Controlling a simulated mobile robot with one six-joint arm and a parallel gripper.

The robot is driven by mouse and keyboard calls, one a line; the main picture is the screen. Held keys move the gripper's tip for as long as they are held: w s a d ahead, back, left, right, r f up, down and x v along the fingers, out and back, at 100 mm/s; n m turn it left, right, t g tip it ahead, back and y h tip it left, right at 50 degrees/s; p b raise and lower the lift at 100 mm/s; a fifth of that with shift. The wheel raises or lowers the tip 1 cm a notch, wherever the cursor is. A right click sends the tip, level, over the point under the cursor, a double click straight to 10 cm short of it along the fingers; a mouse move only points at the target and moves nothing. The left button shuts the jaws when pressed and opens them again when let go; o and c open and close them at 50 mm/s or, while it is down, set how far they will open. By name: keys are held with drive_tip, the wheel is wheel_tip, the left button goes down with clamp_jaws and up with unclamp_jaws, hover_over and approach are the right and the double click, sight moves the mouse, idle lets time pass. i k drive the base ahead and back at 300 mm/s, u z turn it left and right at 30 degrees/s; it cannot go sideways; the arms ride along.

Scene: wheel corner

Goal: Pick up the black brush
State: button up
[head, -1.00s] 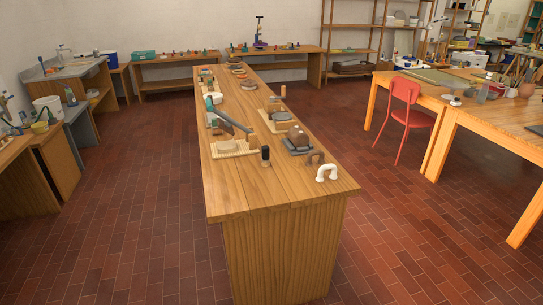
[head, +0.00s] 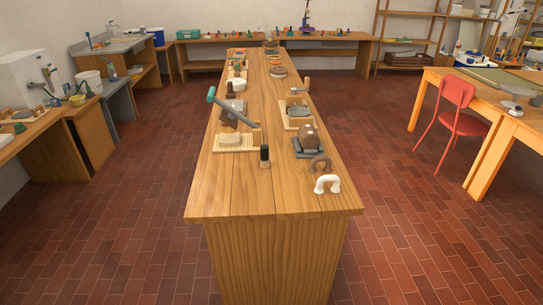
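A small upright black item (head: 264,153) with a brownish lower end stands near the front of the long wooden table (head: 235,202). It looks like the black brush, but it is too small to be sure. It stands right of a tan board (head: 222,148) with a pale block on it, and apart from it. My gripper is not in view.
A white arched handle (head: 327,184) and a brown arched one (head: 320,163) are at the table's front right. A teal-ended lever tool (head: 228,112) stands behind the tan board. A red chair (head: 462,122) stands right; tiled floor is clear around the table.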

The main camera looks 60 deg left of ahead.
sight(264, 148)
drive_tip(key=u, duration=0.05)
drive_tip(key=i, duration=1.1)
drive_tip(key=z, duration=0.4)
drive_tip(key=k, duration=0.2)
drive_tip(key=u, duration=3.15)
drive_tip(key=k, duration=0.2)
drive_tip(key=u, duration=1.25)
